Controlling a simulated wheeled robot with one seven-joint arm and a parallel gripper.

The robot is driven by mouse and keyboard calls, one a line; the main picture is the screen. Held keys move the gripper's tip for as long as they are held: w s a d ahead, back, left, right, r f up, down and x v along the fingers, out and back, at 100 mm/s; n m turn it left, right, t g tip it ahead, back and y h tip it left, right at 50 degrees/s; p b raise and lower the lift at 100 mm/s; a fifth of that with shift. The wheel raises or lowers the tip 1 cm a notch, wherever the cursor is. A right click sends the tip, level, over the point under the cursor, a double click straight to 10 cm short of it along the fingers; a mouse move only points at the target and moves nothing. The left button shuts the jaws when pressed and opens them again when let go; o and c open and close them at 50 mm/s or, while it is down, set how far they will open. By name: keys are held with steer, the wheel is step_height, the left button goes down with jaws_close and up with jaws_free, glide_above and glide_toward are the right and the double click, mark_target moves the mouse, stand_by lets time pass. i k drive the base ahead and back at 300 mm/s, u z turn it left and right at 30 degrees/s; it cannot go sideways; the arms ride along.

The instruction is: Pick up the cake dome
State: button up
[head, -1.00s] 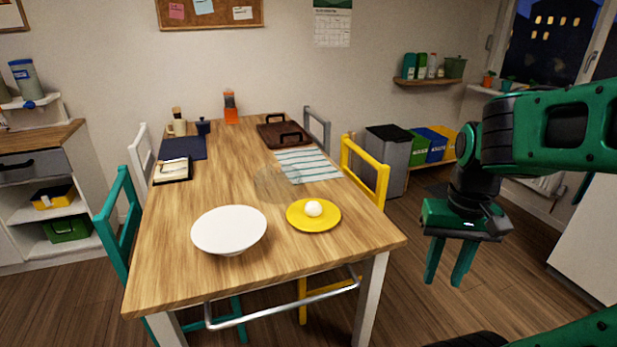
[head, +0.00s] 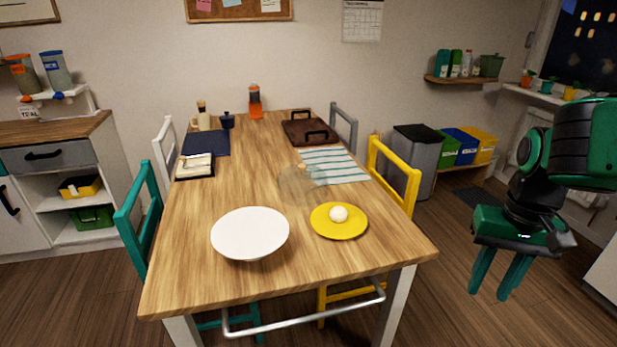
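The cake dome (head: 303,186) is a clear, faintly grey see-through dome standing on the wooden table, behind the white and yellow dishes.
A white cake stand (head: 250,234) and a yellow plate (head: 339,222) with a white ball stand in front of the dome. A striped cloth (head: 335,166) and brown tray (head: 310,130) lie behind it. A yellow chair (head: 396,172) stands at the table's right edge. The table (head: 245,178) is bare left of the dome.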

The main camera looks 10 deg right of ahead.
mark_target(299, 185)
steer(key=i, duration=0.85)
steer(key=u, duration=0.1)
